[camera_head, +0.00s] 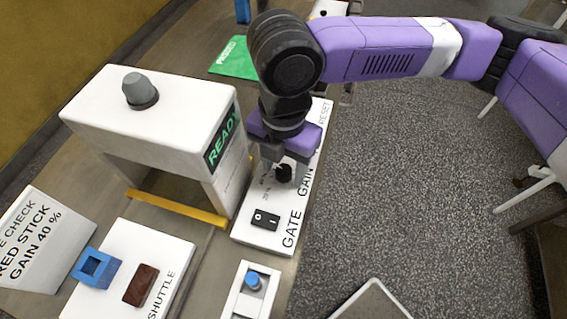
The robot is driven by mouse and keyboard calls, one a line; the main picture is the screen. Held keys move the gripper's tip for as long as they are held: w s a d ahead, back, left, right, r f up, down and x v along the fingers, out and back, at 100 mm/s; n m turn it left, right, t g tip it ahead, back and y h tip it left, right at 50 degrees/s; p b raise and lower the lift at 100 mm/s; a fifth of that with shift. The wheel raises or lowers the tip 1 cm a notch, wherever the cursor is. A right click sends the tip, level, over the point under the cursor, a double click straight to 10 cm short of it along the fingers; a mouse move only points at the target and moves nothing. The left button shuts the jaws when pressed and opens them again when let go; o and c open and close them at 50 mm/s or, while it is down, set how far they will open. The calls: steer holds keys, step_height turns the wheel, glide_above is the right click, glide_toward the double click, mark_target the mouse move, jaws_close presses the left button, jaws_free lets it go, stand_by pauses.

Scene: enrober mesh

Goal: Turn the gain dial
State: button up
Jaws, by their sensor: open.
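The gain dial (284,173) is a small black knob on a white control panel (252,225) with "GAIN" lettered beside it. My gripper (283,168) points down over the panel, with its fingers around or right beside the dial. It is open. Whether the fingers touch the dial cannot be told. The arm hides the dial's far side and most of its scale; part of a "20 %" marking shows beside it. A black rocker switch (265,219) with "GATE" beside it sits nearer on the same panel.
A white housing (185,105) with a grey knob and a lit "READY" display stands left of the panel, a yellow bar (178,208) at its opening. A card (35,240) reads "RED STICK GAIN 40 %". A shuttle plate (125,265) holds a blue frame and brown block.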

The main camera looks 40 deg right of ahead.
jaws_close()
steer(key=shift+n, duration=0.4)
steer(key=n, duration=0.3)
steer(key=shift+n+b, duration=0.35)
steer(key=shift+n, duration=1.65)
jaws_free()
